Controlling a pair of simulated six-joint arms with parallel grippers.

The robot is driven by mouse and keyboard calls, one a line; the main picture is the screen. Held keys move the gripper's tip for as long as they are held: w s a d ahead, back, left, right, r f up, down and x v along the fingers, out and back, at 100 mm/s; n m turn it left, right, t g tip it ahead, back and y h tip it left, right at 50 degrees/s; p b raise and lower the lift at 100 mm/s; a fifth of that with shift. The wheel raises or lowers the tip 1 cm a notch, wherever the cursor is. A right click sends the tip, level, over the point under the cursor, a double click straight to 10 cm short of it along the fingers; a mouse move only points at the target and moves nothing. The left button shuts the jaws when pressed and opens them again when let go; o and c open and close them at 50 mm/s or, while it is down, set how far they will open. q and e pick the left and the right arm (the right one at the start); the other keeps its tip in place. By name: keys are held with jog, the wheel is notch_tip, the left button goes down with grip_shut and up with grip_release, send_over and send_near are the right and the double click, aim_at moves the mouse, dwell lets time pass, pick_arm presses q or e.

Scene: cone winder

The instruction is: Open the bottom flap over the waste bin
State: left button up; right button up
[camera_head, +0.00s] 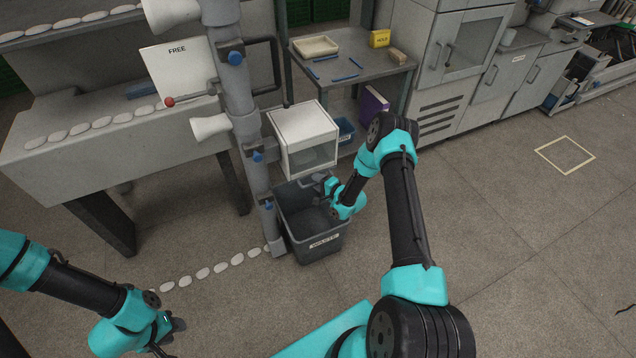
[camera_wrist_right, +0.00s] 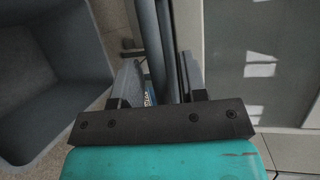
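The white box (camera_head: 306,143) is mounted beside the grey column, with a translucent grey panel on its front lower part. The dark grey waste bin (camera_head: 322,255) stands on the floor below it. My right gripper (camera_head: 321,184) is just under the box and above the bin. In the right wrist view my right gripper (camera_wrist_right: 160,82) has its fingers apart, with grey bars (camera_wrist_right: 160,45) between them; contact is unclear. The bin (camera_wrist_right: 55,65) is left there and a pale panel with a window (camera_wrist_right: 262,70) is right. The flap is not clearly distinguishable. My left gripper (camera_head: 170,326) is low at the left, its fingers unclear.
The grey column (camera_head: 250,120) with white cones and blue knobs stands left of the box. A metal table (camera_head: 350,65) with a tray and a yellow box is behind. White oval pieces (camera_head: 220,267) line the floor. Open floor lies to the right.

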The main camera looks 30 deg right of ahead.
grip_shut()
dwell(0.3)
jog(key=shift+f, duration=0.15)
dwell(0.3)
